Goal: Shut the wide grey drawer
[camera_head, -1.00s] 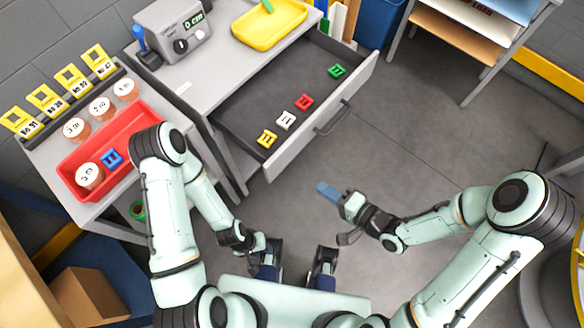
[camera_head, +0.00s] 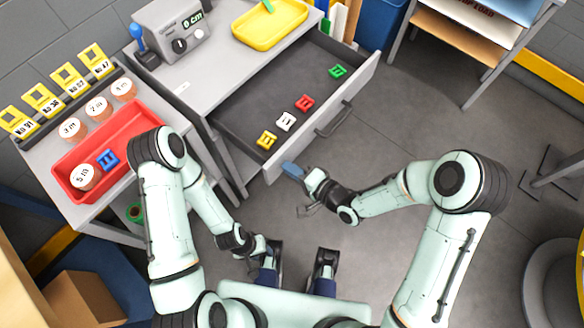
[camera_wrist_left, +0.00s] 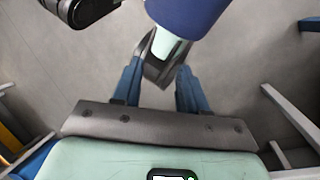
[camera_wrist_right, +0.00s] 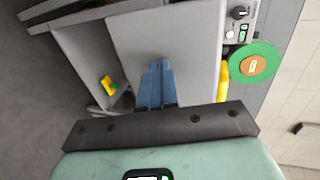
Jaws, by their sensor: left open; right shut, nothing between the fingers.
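The wide grey drawer (camera_head: 322,118) stands pulled out of the grey bench (camera_head: 205,85), its dark inside showing. Its front has a bar handle (camera_head: 334,120). A yellow piece (camera_head: 266,140), a white piece (camera_head: 286,121), a red piece (camera_head: 304,103) and a green piece (camera_head: 338,71) lie in it. My right gripper (camera_head: 290,169) is just outside the drawer front, near its lower left end, with its blue fingers shut and empty; they also show together in the right wrist view (camera_wrist_right: 157,84). Contact with the drawer cannot be told. My left gripper (camera_wrist_left: 160,88) is open and empty, low near my body.
On the bench stand a grey device with a display (camera_head: 176,38) and a yellow tray (camera_head: 270,30). A red tray (camera_head: 75,197) sits on the side table at left. A shelf rack (camera_head: 470,45) stands at upper right. The floor in front of the drawer is clear.

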